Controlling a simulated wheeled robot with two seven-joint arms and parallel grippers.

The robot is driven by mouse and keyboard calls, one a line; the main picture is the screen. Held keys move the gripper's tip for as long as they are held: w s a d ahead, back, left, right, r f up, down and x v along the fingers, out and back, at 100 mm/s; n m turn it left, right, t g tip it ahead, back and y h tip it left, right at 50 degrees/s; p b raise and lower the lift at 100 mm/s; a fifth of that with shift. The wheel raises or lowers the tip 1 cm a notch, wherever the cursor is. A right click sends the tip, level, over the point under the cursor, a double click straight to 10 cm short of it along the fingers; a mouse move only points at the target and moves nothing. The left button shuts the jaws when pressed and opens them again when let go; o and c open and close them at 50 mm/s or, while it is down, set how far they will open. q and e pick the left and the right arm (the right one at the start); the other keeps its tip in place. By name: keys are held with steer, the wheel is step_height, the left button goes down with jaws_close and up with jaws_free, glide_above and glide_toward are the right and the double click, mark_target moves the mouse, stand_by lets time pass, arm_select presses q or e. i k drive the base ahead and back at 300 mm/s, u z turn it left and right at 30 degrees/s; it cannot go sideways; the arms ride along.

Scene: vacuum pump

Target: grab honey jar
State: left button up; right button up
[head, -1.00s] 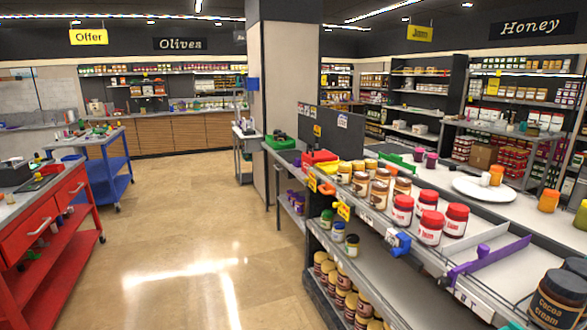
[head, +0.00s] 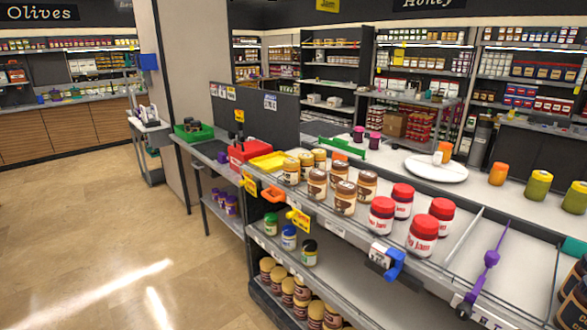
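No jar can be read as honey from its label. The word Honey is on a dark sign (head: 429,2) cut by the top edge, above back shelves of small jars (head: 540,68). On the near counter stand several jars with golden lids (head: 291,171), contents unclear. Beside them are brown-lidded jars (head: 345,197) with pale and brown labels. Red-lidded jam jars (head: 382,214) stand nearer. An orange jar (head: 498,174) and yellow-green jars (head: 538,188) stand at the right. Neither of my grippers is in view.
The counter shelving (head: 340,270) fills the front right. A white round plate (head: 425,168) lies on the counter. A purple divider (head: 488,262) and a blue clip (head: 388,262) sit near its edge. Red and green trays (head: 194,133) stand farther back. The floor (head: 100,240) at left is clear.

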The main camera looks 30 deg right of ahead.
mark_target(291, 166)
steer(key=z, duration=0.55)
steer(key=i, duration=0.75)
steer(key=z, duration=0.85)
